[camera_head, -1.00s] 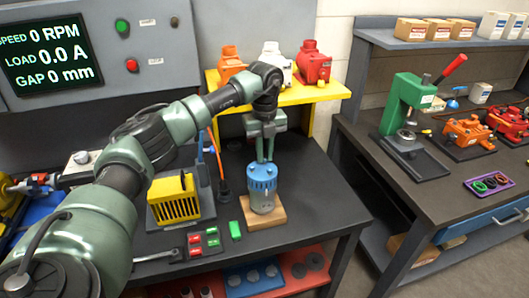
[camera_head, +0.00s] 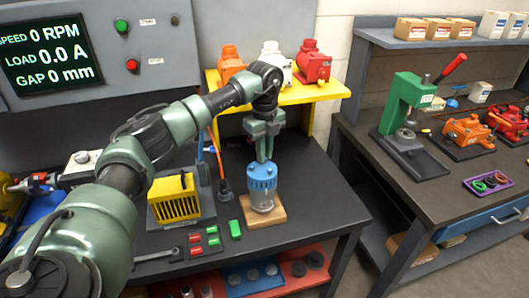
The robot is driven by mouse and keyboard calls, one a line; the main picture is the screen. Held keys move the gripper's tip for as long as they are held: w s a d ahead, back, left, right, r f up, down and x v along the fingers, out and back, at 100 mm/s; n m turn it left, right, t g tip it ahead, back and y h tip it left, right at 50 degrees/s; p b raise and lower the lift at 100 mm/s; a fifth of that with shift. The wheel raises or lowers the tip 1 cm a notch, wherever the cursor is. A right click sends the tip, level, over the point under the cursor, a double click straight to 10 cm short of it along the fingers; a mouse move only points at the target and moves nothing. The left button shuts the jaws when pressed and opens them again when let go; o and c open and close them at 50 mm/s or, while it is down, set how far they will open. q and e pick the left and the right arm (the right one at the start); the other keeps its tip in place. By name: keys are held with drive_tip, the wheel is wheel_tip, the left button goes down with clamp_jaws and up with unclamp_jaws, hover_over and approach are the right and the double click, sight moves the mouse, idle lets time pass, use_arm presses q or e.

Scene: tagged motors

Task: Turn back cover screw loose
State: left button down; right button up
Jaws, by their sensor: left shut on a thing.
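A motor with a blue cover (camera_head: 262,178) and a grey metal body (camera_head: 262,202) stands upright on a wooden block (camera_head: 277,217) on the dark bench. My left gripper (camera_head: 264,158) points straight down over the blue cover. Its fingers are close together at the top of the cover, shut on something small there. The back cover screw is too small or hidden by the fingers to make out. My right gripper is not in view.
A yellow slotted box (camera_head: 174,199) stands left of the motor, with red and green blocks (camera_head: 235,229) in front. A yellow shelf (camera_head: 305,94) with several motors is behind. A green press (camera_head: 407,110) stands on the right bench. Bench right of the motor is clear.

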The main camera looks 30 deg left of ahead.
use_arm(q)
drive_tip(key=shift+s+f, duration=0.2)
drive_tip(key=shift+f, duration=0.15)
drive_tip(key=c, duration=1.4)
unclamp_jaws()
drive_tip(key=shift+w, duration=0.2)
drive_tip(key=shift+r, duration=0.2)
wheel_tip(320, 180, up, 7)
drive_tip(key=shift+f+b, duration=0.1)
drive_tip(key=shift+b, duration=1.1)
drive_tip(key=shift+r, duration=0.35)
